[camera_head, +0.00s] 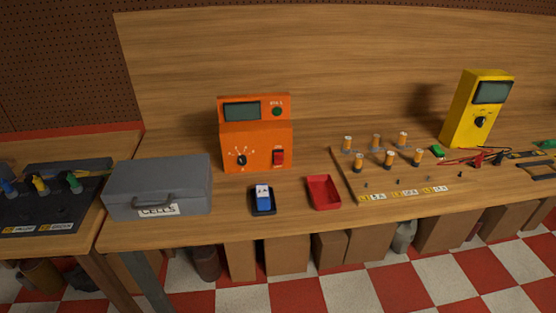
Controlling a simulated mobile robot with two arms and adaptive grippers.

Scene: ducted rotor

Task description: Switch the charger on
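The orange charger (256,134) stands upright on the wooden bench, left of centre in the head view. It has a dark greenish screen (241,111), a round green lamp or button (277,111) at the upper right, a black dial (241,160) at the lower left and a red switch (278,157) at the lower right. The switch's position is too small to tell. Neither of my grippers is in view.
A grey box labelled CELLS (157,187) stands left of the charger. A dark tray holding a blue and white item (263,199) and a red tray (323,191) lie in front. A yellow meter (477,110) and several cylindrical cells on a board (395,185) are to the right.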

